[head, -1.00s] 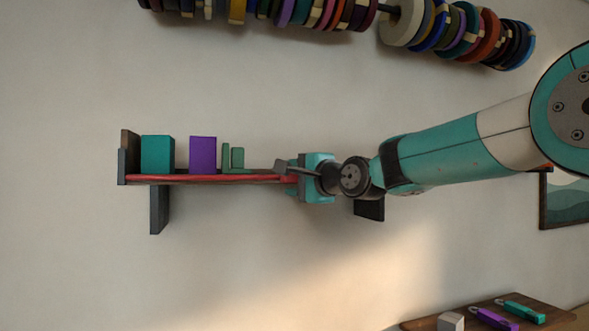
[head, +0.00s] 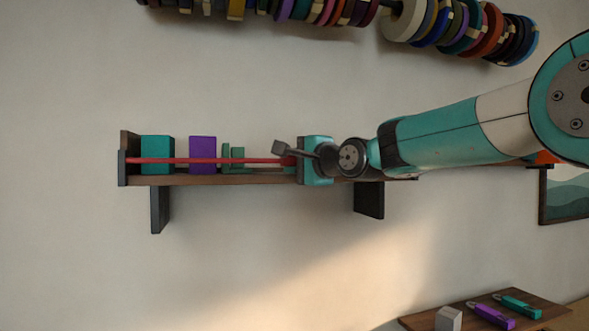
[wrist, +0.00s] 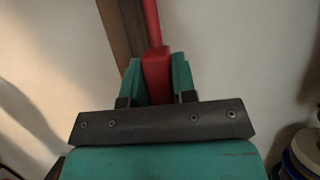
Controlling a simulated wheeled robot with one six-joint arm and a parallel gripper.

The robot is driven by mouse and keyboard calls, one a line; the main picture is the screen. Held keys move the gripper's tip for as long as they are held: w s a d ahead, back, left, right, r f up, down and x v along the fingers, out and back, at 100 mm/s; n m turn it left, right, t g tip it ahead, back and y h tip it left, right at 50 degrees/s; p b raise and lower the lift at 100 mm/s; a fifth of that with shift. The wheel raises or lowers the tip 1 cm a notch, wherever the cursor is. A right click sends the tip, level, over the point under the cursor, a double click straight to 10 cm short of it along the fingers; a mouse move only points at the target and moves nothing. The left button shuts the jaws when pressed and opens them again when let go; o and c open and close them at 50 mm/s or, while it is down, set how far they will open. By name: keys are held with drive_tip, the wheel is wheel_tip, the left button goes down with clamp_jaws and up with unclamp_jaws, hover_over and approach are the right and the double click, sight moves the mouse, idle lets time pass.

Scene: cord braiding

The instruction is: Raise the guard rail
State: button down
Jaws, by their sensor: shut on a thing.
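The red guard rail (head: 215,160) runs level across the front of the wall shelf (head: 215,180), a little above its board. It passes in front of the teal block (head: 157,155), the purple block (head: 203,150) and the green pieces (head: 232,155). My gripper (head: 298,162) is at the rail's right end. In the wrist view, the gripper's teal fingers (wrist: 157,80) are shut on the red end of the rail (wrist: 151,25). My gripper and wrist hide the shelf's right part.
Spools in several colours (head: 460,30) hang on a rod along the top. A small table (head: 480,312) at the lower right bears a grey block (head: 449,318) and purple and teal tools. A framed picture (head: 566,195) hangs at right.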

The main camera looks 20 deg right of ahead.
drive_tip(key=shift+r, duration=0.65)
drive_tip(key=shift+f, duration=0.1)
drive_tip(key=c, duration=0.9)
unclamp_jaws()
drive_tip(key=shift+f, duration=0.1)
drive_tip(key=shift+b+v, duration=4.1)
drive_tip(key=shift+v, duration=4.6)
